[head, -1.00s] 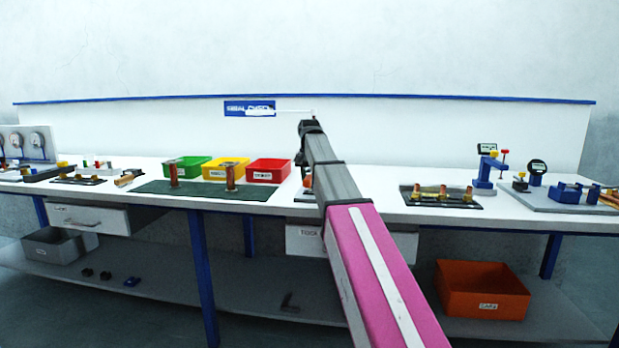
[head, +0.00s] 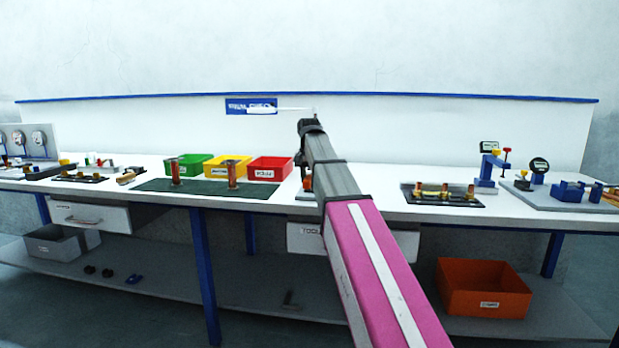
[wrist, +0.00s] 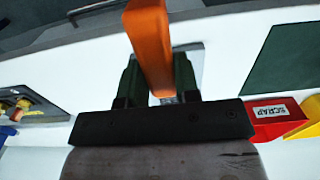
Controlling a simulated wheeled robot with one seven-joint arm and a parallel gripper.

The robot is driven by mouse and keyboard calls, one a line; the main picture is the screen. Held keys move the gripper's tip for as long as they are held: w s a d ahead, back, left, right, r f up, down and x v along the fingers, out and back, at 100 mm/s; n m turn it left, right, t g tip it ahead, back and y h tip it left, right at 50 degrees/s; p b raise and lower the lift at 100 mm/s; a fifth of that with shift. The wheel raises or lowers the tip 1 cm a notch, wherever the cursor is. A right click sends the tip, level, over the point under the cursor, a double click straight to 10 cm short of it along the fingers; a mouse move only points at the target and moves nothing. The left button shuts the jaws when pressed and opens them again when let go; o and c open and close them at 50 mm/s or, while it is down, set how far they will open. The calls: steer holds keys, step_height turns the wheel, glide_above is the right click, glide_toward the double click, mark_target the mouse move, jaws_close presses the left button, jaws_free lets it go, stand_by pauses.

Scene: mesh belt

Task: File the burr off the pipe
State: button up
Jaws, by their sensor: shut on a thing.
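My gripper (wrist: 157,90) is shut on an orange bar (wrist: 150,45), which looks like a tool handle; its far end runs out of the wrist view. Two upright copper pipes, the left one (head: 175,172) and the right one (head: 232,176), stand on a dark green mat (head: 205,188). Another copper piece (head: 307,184) is partly hidden behind my arm. I cannot make out a burr on any pipe.
Green (head: 188,165), yellow (head: 228,168) and red (head: 269,169) bins stand behind the mat. A dark tray (head: 415,189) with copper fittings and blue gauge stands (head: 488,172) are to the right. An orange crate (head: 482,290) sits on the lower shelf.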

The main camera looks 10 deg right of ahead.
steer(key=shift+s+a, duration=0.1)
steer(key=shift+s, duration=0.15)
steer(key=shift+w+d, duration=0.25)
steer(key=shift+w, duration=0.6)
steer(key=shift+w, duration=0.1)
steer(key=shift+w+d, duration=0.3)
steer(key=shift+w, duration=0.5)
steer(key=shift+w+d, duration=0.25)
steer(key=shift+w, duration=0.5)
steer(key=shift+s+a, duration=0.3)
steer(key=shift+s, duration=0.6)
stand_by(1.4)
steer(key=shift+s, duration=0.15)
steer(key=shift+s+a, duration=0.25)
steer(key=shift+s, duration=0.5)
steer(key=shift+s+a, duration=0.25)
steer(key=shift+s, duration=0.5)
steer(key=shift+w+d+f, duration=0.1)
steer(key=shift+w+d, duration=0.15)
steer(key=shift+w, duration=0.6)
steer(key=shift+w+d+r, duration=0.1)
steer(key=shift+w+d, duration=0.2)
steer(key=shift+w, duration=0.55)
steer(key=shift+w+d+f, duration=0.1)
steer(key=shift+w+d, duration=0.15)
steer(key=shift+w, duration=0.6)
steer(key=shift+s+a, duration=0.3)
steer(key=shift+s, duration=0.65)
